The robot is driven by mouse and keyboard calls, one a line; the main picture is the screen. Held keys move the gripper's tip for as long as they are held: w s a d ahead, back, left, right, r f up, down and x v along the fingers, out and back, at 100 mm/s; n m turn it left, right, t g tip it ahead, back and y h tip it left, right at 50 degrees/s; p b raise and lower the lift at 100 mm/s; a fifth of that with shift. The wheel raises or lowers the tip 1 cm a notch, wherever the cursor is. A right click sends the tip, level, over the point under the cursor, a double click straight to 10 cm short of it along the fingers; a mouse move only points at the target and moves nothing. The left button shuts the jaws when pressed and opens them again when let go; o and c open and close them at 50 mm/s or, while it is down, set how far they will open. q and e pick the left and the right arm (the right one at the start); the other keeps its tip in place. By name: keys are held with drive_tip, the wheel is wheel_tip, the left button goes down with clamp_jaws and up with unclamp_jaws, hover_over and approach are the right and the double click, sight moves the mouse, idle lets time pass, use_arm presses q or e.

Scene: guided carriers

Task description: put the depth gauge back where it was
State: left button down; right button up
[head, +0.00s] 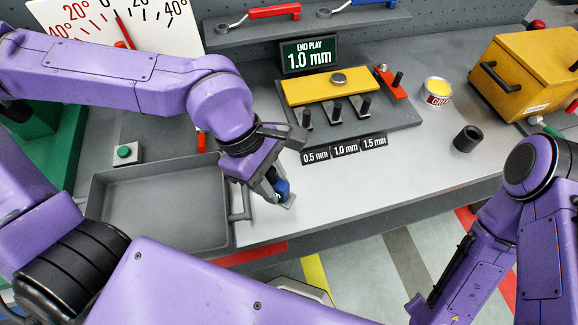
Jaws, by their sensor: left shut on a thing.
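My left gripper (274,188) is shut on a blue thing with a flat grey metal foot, which looks like the depth gauge (284,193). It is low over the light bench top near the front edge, just right of the grey tray. I cannot tell whether its foot touches the bench. The gripper hides part of it. My right arm hangs at the right, and its gripper does not show.
The empty grey tray (160,243) lies left of the gripper, with a green button box (124,153) behind. A fixture with a yellow bar (330,88) and labelled pins stands at the back. A black cup (467,139), a tin (437,92) and a yellow box (525,75) are right. Bench front-right is clear.

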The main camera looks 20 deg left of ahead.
use_arm(q)
drive_tip(key=w+f, duration=0.2)
drive_tip(key=w+d+f+b, duration=0.1)
drive_tip(key=w+f, duration=0.1)
drive_tip(key=f, duration=0.1)
drive_tip(key=shift+w+d+f, duration=0.15)
drive_tip(key=shift+f, duration=0.2)
wheel_tip(320, 180, down, 3)
drive_tip(key=shift+w+r, duration=0.1)
drive_tip(key=shift+f, duration=0.2)
drive_tip(key=shift+f, duration=0.2)
drive_tip(key=c, duration=0.9)
unclamp_jaws()
drive_tip(key=v, duration=1.2)
drive_tip(key=shift+r, duration=0.2)
